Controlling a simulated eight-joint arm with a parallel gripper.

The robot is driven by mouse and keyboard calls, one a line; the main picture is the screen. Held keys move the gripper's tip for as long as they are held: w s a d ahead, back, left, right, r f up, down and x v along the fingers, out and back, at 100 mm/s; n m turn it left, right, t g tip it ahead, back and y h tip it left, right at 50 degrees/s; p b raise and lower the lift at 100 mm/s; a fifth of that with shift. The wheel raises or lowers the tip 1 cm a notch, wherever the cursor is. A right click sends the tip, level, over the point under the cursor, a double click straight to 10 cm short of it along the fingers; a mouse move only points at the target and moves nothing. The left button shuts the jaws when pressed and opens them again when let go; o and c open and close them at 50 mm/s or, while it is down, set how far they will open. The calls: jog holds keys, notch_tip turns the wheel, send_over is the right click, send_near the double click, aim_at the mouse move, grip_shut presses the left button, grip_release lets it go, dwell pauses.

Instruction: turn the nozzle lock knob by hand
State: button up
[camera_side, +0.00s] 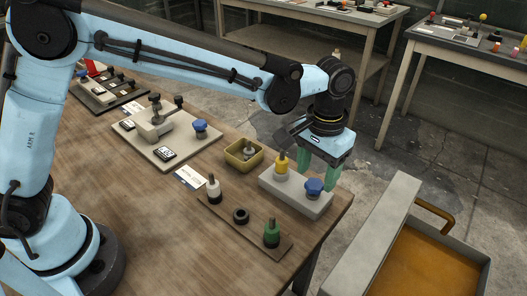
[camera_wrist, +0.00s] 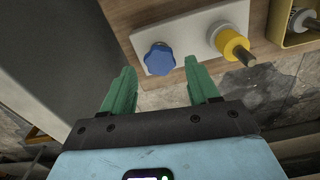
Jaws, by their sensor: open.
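A blue lobed knob (camera_side: 314,187) sits on a pale grey block (camera_side: 292,199) near the table's right corner. In the wrist view the blue knob (camera_wrist: 160,59) lies just beyond my fingertips, roughly between them. In the wrist view the gripper (camera_wrist: 161,68) shows a clear gap. A second blue knob (camera_side: 200,127) is on a beige plate. No label tells which is the nozzle lock knob.
A yellow bin (camera_side: 244,156) with a part inside stands left of the block. A brown strip (camera_side: 249,232) in front holds a white, a black and a green piece. A grey cart (camera_side: 425,250) with an orange tray is beyond the table's right edge.

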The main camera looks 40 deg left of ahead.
jog(key=shift+f, duration=1)
jog(key=shift+c, duration=0.2)
jog(key=c, duration=0.7)
jog(key=shift+m, duration=0.4)
jog(key=o, duration=0.5)
jog(key=shift+m, duration=0.3)
jog(key=o, duration=0.3)
